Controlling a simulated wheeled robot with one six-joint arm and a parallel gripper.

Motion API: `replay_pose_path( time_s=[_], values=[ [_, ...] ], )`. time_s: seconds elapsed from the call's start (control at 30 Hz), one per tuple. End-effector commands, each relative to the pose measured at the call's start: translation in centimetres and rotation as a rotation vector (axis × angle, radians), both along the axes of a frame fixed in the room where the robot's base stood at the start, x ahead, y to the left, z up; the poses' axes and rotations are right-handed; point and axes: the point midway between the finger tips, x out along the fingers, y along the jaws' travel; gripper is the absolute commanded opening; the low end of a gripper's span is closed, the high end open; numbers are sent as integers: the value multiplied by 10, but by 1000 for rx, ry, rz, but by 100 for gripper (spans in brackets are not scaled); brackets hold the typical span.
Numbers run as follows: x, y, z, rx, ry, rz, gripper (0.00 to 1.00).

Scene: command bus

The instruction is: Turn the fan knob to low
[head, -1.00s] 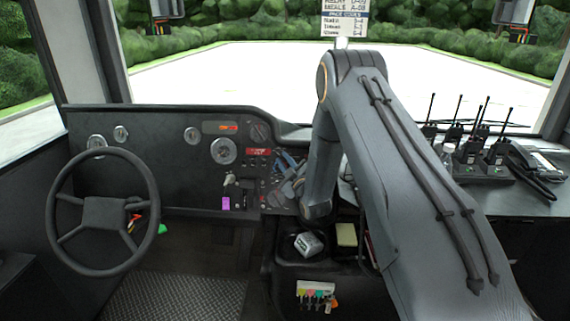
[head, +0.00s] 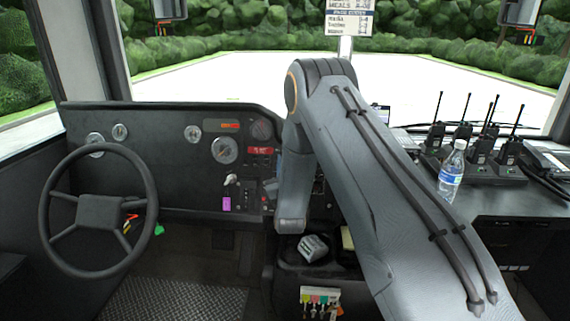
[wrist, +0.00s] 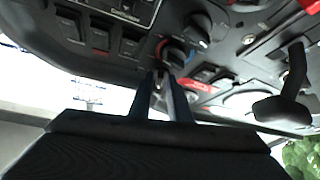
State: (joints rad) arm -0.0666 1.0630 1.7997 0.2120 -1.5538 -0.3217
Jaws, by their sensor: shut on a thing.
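The wrist view shows the dash panel tilted, with a dark round knob (wrist: 173,54) that has red marking around it. In the head view my arm hides the gripper and this part of the dash.
Rocker switches (wrist: 88,37) and a black lever (wrist: 292,75) flank the knobs. The steering wheel (head: 98,212) is at left. A water bottle (head: 451,172) and several radios (head: 480,150) stand on the right counter. A grey-white box (head: 313,247) lies in the bin below.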

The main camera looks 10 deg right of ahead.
Motion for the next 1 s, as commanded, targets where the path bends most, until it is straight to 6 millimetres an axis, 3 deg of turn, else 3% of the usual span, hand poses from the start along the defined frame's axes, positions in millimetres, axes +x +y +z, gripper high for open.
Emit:
replay_pose_path(
  time_s=[0.03, 0.4, 0.43, 0.5, 0.8, 1.0],
  values=[
    [4, 2, 7, 3, -15, 2, 0],
    [4, 1, 8, 6, -17, 1, 0],
    [4, 1, 8, 7, -17, 0, 20],
    [4, 1, 8, 7, -17, 0, 27],
    [0, 2, 3, 7, -10, 1, 27],
    [-23, 6, -4, 7, -9, 1, 27]
  ],
)
